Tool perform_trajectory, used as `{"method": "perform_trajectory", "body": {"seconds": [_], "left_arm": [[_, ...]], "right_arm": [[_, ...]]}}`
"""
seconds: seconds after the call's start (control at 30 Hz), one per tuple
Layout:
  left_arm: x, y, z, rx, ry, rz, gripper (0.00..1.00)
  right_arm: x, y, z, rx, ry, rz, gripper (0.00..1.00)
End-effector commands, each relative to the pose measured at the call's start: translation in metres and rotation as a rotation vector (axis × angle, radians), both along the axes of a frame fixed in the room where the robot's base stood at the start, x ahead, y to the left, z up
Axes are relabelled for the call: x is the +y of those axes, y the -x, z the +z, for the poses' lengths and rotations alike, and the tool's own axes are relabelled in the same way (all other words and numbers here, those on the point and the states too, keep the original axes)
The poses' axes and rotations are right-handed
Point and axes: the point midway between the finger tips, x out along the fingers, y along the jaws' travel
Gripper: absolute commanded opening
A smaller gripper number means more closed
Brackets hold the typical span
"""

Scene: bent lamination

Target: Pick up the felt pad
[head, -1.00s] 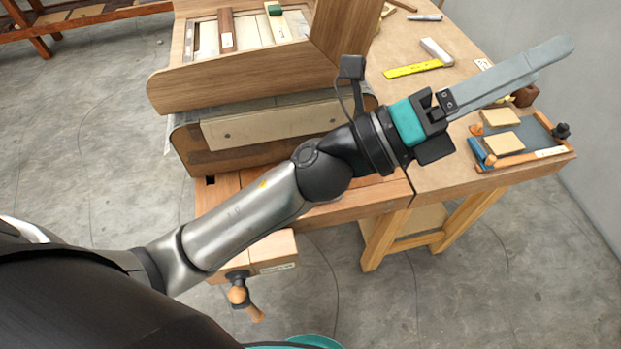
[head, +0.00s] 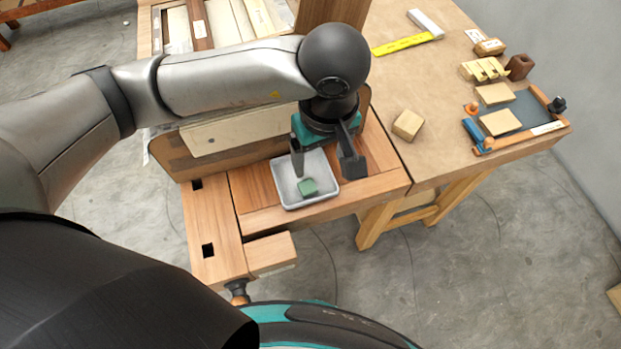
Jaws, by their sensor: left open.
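A small green block, which looks like the felt pad (head: 308,188), lies in a shallow light-grey tray (head: 290,206) on the wooden bench. My left gripper (head: 326,172) points down above the tray, its two dark fingers spread wide with nothing between them. One finger is over the tray just behind the green pad. I cannot tell how high the fingertips are above the pad. My right gripper is not in view.
A wooden block (head: 408,125) stands right of my gripper. Further right is a dark board with an orange frame (head: 515,108) holding wooden pieces. A yellow-bladed square (head: 405,43) lies behind. A wooden panel (head: 235,130) rises close behind the tray. The bench front right of the tray is clear.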

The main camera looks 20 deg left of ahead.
Motion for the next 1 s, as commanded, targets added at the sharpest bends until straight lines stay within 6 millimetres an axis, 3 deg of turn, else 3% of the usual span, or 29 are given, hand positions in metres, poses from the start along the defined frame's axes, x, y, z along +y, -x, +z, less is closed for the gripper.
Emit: {"method": "perform_trajectory", "body": {"seconds": [0.17, 0.5, 0.77, 1.0], "left_arm": [[0.012, -0.006, -0.016, -0.014, -0.047, 0.000, 0.80], [0.018, -0.013, -0.083, -0.014, -0.042, -0.001, 0.80], [0.020, -0.016, -0.102, -0.017, -0.041, -0.001, 0.80], [0.027, -0.020, -0.134, -0.015, -0.040, 0.001, 0.80]], "right_arm": [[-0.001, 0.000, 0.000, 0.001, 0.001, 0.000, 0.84], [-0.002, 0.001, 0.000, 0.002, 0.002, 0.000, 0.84], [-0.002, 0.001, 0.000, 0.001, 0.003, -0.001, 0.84], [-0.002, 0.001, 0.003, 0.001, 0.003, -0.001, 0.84]]}}
